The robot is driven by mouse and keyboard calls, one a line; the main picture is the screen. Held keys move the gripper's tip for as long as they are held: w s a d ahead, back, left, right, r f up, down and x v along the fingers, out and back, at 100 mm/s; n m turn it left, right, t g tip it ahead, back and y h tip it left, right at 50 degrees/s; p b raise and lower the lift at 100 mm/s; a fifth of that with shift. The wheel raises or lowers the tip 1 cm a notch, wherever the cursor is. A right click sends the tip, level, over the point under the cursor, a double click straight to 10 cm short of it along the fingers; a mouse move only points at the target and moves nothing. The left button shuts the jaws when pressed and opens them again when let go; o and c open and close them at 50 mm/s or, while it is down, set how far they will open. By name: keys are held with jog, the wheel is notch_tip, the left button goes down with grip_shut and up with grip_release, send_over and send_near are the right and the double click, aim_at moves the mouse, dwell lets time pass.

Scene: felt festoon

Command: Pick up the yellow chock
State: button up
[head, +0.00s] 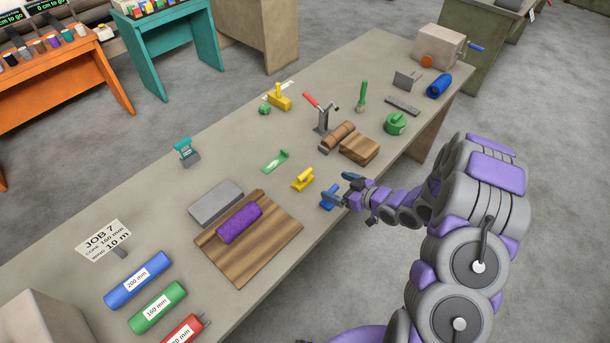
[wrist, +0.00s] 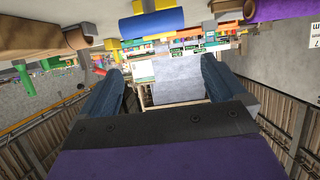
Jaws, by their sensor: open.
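The yellow chock (head: 303,179) stands on the long grey bench, left of my gripper in the head view. A blue chock (head: 329,197) sits between it and my gripper, close to the fingers. My gripper (head: 343,189) is open and empty at the bench's near edge. In the wrist view, which looks upside down, the two fingers of my gripper (wrist: 152,82) stand apart with nothing between them. The blue chock (wrist: 150,23) fills the top middle there. Yellow parts, apparently the yellow chock (wrist: 134,43), show behind it and are partly hidden.
A wooden board (head: 275,240) with a purple roll (head: 239,223) lies left of the chocks. A wooden block (head: 359,148) and brown roll (head: 338,136) lie behind. A green tool (head: 275,161) and another yellow object (head: 281,98) are farther back.

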send_near(306, 174)
jog(key=x, duration=0.4)
jog(key=shift+w+a+f+b, duration=0.15)
jog(key=shift+a+f+b, duration=0.1)
jog(key=shift+b, duration=0.15)
jog(key=shift+b+x, duration=0.35)
jog(key=shift+x, duration=2.7)
jog(key=shift+r, duration=0.1)
jog(key=shift+c, duration=0.3)
jog(key=shift+d, duration=0.1)
jog(key=c, duration=1)
